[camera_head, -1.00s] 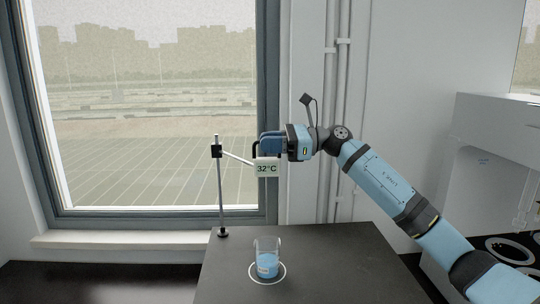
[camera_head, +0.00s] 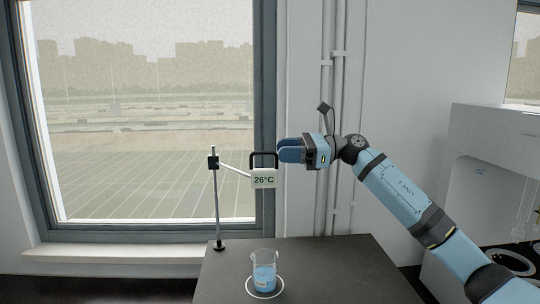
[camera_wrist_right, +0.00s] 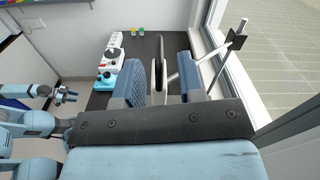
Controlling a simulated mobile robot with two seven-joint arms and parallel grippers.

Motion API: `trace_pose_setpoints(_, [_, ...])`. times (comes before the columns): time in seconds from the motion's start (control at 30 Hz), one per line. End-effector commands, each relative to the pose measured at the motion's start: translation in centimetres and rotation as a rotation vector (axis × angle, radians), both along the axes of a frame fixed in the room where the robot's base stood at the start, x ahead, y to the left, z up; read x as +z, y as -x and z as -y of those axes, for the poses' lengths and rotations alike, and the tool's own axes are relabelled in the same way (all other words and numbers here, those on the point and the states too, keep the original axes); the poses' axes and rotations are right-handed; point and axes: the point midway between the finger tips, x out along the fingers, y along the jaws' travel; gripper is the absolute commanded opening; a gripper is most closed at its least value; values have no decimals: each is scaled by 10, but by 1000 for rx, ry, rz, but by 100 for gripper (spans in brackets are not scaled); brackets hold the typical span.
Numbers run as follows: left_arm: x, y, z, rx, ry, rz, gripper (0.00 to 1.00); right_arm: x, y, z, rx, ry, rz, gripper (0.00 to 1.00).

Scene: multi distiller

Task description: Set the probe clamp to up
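The probe clamp is a pale box reading 26°C with a black loop handle (camera_head: 263,160). It hangs above the beaker on a slanted arm from an upright stand (camera_head: 216,200). My right gripper (camera_head: 280,152) is just right of the handle, with a small gap visible in the head view. In the right wrist view its two blue fingers (camera_wrist_right: 159,62) are spread apart, with the dark loop handle (camera_wrist_right: 158,75) seen between them. My left gripper (camera_wrist_right: 68,96) is small at the left of the wrist view, and its opening is unclear.
A glass beaker of blue liquid (camera_head: 264,275) stands on a ring on the dark table (camera_head: 340,270). A window (camera_head: 150,130) is behind the stand. The wrist view shows a white and blue instrument (camera_wrist_right: 108,70) on the table. The table's right side is clear.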

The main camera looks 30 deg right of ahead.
Motion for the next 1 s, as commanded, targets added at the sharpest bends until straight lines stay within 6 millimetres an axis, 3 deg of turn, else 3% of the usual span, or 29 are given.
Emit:
trace_pose_setpoints(0.2, [-19, 1, 0, 2, 3, -11, 43, -3, 22, 46, -3, 1, -1, 36])
trace_pose_setpoints(0.4, [-20, 0, 1, 6, 11, -12, 43, -1, 35, 73, -2, 0, 1, 36])
trace_pose_setpoints(0.6, [-18, -2, 2, 7, 13, -14, 43, 1, 39, 81, -1, 0, 2, 36])
trace_pose_setpoints(1.0, [-19, -2, 2, 9, 14, -14, 43, 1, 39, 81, -1, 0, 2, 36])
